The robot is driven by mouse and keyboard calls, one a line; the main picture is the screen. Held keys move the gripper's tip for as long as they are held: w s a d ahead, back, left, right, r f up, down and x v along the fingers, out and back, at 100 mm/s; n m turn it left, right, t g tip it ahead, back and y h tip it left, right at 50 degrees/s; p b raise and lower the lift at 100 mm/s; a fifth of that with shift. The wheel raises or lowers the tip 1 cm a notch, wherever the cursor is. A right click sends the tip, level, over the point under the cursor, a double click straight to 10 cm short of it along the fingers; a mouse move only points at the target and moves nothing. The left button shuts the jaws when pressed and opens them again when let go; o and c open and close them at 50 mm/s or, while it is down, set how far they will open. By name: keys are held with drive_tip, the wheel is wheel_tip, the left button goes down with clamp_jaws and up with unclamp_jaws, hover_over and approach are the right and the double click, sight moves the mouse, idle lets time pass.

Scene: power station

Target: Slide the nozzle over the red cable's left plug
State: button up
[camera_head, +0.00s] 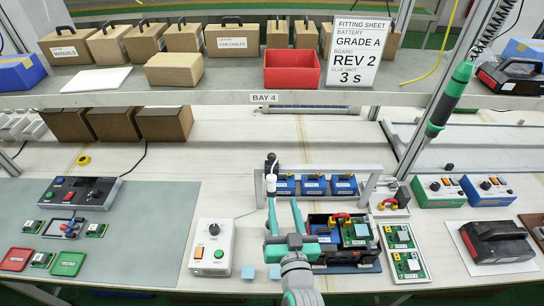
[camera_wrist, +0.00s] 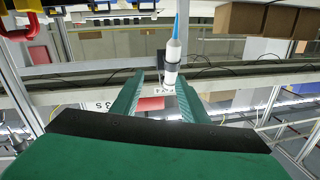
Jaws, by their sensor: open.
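My gripper (camera_head: 284,208) is open and empty, its two green fingers reaching up in front of the low metal rack. In the wrist view, my gripper (camera_wrist: 160,82) points towards a white tube with a black collar (camera_wrist: 172,55) and a blue tapered nozzle (camera_wrist: 176,24). The tube appears just beyond the right fingertip; I cannot tell whether they touch. In the head view the white tube (camera_head: 268,170) shows at the rack's left end; its blue nozzle is hidden. A red cable (camera_head: 341,218) arches over the open black battery case. Its left plug is too small to make out.
Blue batteries (camera_head: 314,184) stand in the metal rack (camera_head: 374,174). Green boards (camera_head: 407,265) lie right of the black case (camera_head: 374,252). A white control box (camera_head: 212,247) stands left of my gripper. A green hanging tool (camera_head: 452,94) is at upper right. The grey mat (camera_head: 150,225) has free room.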

drive_tip(key=y, duration=0.1)
approach(273, 160)
drive_tip(key=w, duration=0.3)
drive_tip(key=w+a, duration=0.1)
drive_tip(key=w, duration=0.3)
drive_tip(key=w+a, duration=0.1)
drive_tip(key=w, duration=0.3)
drive_tip(key=shift+w+a+f, duration=0.15)
drive_tip(key=shift+f, duration=0.1)
clamp_jaws()
